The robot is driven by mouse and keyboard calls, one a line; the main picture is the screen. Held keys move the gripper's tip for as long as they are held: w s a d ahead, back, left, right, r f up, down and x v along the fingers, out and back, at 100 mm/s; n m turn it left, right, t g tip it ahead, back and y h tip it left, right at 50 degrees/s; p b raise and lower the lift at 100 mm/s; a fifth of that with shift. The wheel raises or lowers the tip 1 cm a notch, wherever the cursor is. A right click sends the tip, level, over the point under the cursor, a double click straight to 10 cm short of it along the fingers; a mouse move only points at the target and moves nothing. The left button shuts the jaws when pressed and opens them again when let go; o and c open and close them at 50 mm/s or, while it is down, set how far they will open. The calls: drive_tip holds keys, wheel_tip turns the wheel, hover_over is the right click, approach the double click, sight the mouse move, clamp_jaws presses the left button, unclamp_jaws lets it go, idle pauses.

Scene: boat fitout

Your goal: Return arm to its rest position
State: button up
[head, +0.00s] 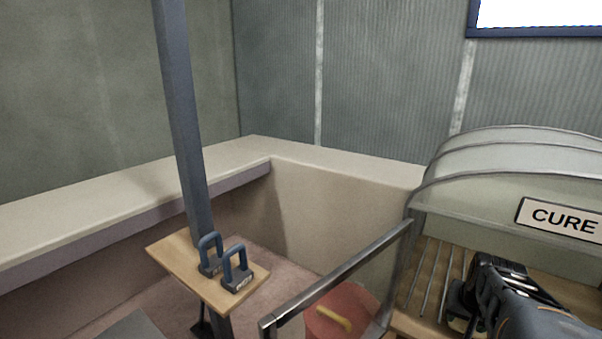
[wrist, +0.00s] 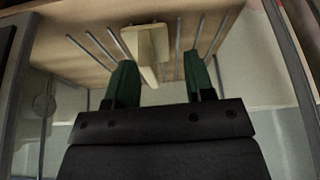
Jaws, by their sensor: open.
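My gripper (wrist: 160,78) shows in the wrist view with its two green fingers spread apart and nothing held between them. A pale wooden piece (wrist: 146,44) stands just beyond the fingertips, at a wooden board with metal rods (wrist: 92,40). I cannot tell whether the fingers touch the piece. In the head view, my arm reaches in from the lower right, at the open front of the curved hood marked CURE (head: 480,190). The fingertips and the wooden piece cannot be made out there.
A metal rail (head: 340,277) slants beside the hood, near a red round container with a yellow bar (head: 340,315). Two blue-handled blocks (head: 224,265) stand on a small wooden shelf (head: 170,250) by a grey post (head: 182,120). A pale ledge (head: 130,190) runs behind.

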drive_tip(key=s+a+r+n+y+p, duration=0.1)
drive_tip(key=a+r+n+p, duration=0.1)
drive_tip(key=a+r+p, duration=0.5)
drive_tip(key=s+a+r+n+p, duration=0.1)
drive_tip(key=a+r+n+p, duration=0.2)
drive_tip(key=a+r+p, duration=0.4)
drive_tip(key=s+a+r+n+y+p, duration=0.1)
drive_tip(key=a+r+n+p, duration=0.1)
drive_tip(key=a+r+p, duration=0.6)
wheel_tip(320, 180, up, 9)
drive_tip(key=p, duration=0.7)
drive_tip(key=shift+s+y+p, duration=0.3)
drive_tip(key=shift+s, duration=0.1)
drive_tip(key=shift+c, duration=0.6)
drive_tip(key=shift+d, duration=0.15)
